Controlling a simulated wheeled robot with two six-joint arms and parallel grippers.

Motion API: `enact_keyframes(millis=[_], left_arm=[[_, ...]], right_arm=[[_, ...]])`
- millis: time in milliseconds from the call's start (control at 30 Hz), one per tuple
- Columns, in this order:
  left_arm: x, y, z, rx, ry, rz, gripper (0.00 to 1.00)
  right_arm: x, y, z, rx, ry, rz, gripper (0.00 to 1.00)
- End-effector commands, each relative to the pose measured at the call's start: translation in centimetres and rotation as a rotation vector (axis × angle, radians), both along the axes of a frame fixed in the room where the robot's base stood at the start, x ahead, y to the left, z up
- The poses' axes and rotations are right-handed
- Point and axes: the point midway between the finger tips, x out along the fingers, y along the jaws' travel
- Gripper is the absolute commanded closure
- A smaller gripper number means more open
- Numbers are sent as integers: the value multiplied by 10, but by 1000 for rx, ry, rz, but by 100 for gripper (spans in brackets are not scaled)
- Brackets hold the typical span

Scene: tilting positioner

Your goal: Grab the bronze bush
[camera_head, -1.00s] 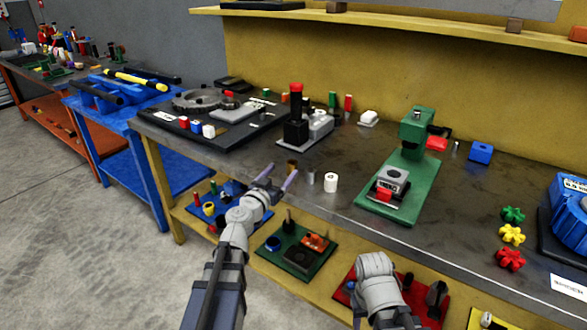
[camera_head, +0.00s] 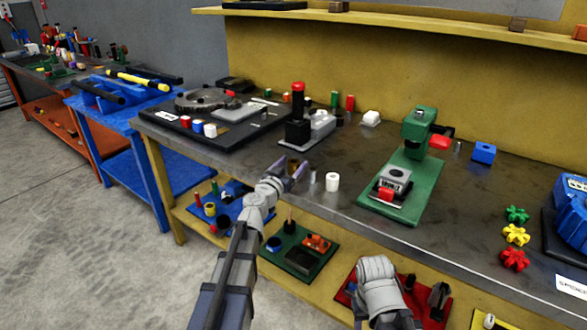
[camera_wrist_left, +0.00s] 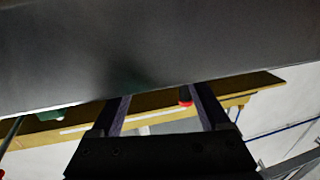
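The bronze bush (camera_head: 293,164) is a small brown cylinder standing near the front edge of the grey workbench (camera_head: 335,205). My left gripper (camera_head: 289,171) is open at that edge, with its two purplish fingers to either side of the bush in the head view. I cannot tell whether they touch it. The left wrist view shows the open fingers (camera_wrist_left: 158,105) with a red knob in the background between them; I cannot make out the bush there. My right gripper is out of view; only part of that arm shows at the bottom.
A grey metal cylinder (camera_head: 312,179) and a white cylinder (camera_head: 332,182) stand just right of the left gripper. A press with a red knob (camera_head: 298,88) stands behind. A green fixture (camera_head: 412,180) is farther right. Shelf trays lie below the bench.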

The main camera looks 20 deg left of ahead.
Motion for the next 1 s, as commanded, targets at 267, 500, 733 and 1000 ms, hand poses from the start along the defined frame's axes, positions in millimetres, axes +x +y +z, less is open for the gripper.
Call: enact_keyframes(millis=[267, 500, 733, 1000], left_arm=[[0, 0, 0, 0, 0, 0, 53], [0, 0, 0, 0, 0, 0, 80], [0, 0, 0, 0, 0, 0, 100], [0, 0, 0, 0, 0, 0, 100]], right_arm=[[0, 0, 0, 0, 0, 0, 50], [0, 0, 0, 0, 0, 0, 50], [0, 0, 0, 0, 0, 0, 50], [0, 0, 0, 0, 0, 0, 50]])
